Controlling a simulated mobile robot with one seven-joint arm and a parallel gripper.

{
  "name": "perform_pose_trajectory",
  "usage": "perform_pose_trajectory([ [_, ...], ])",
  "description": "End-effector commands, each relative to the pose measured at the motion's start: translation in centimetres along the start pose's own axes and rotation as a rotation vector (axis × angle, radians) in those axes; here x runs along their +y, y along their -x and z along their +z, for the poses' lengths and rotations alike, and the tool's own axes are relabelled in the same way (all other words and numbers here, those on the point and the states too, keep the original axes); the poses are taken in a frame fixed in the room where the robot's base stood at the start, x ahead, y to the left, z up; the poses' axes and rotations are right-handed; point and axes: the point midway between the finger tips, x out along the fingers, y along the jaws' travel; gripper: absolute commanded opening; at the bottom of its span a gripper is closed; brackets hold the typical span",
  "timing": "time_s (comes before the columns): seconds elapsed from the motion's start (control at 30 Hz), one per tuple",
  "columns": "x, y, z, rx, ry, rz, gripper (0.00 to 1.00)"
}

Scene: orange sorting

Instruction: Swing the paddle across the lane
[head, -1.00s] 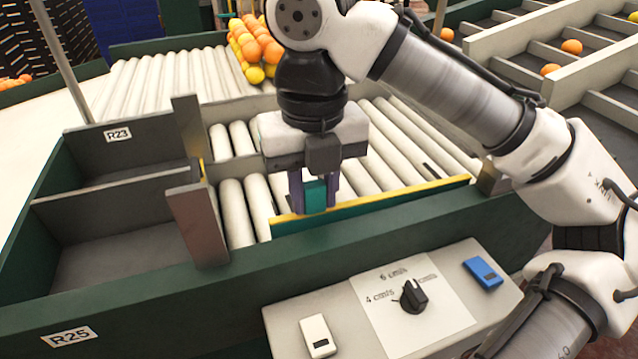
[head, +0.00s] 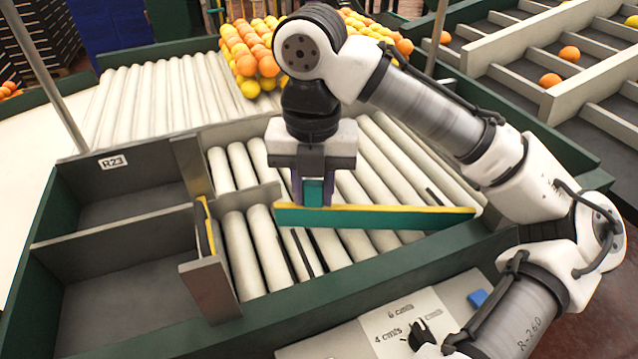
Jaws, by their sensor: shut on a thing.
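The paddle (head: 385,217) is a long teal board with a yellow top edge, lying across the lower part of the roller lane (head: 238,262). My gripper (head: 314,192) points down and is shut on the teal block at the paddle's left end. The paddle's right end reaches the lane's right side, near the green frame. Its left end stands out over the rollers, apart from the grey gate post on the left.
Oranges and lemons (head: 252,60) are piled on the rollers behind my arm. A bin labelled R23 (head: 113,162) lies left of the lane. A control panel with a speed knob (head: 420,335) and a blue switch (head: 478,298) is at the front. Divided trays (head: 520,65) stand at right.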

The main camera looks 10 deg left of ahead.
Motion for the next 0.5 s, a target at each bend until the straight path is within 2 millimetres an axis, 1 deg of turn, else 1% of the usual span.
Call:
perform_pose_trajectory([
  [0.03, 0.1, 0.6, 0.8, 0.002, -0.037, 0.003, 0.0],
  [0.2, -0.3, 0.4, 3.4, 0.002, -0.151, 0.002, 0.0],
  [0.33, -0.6, 0.3, 4.9, 0.001, -0.215, 0.002, 0.0],
  [0.5, -0.9, 0.2, 6.1, -0.001, -0.267, 0.002, 0.0],
])
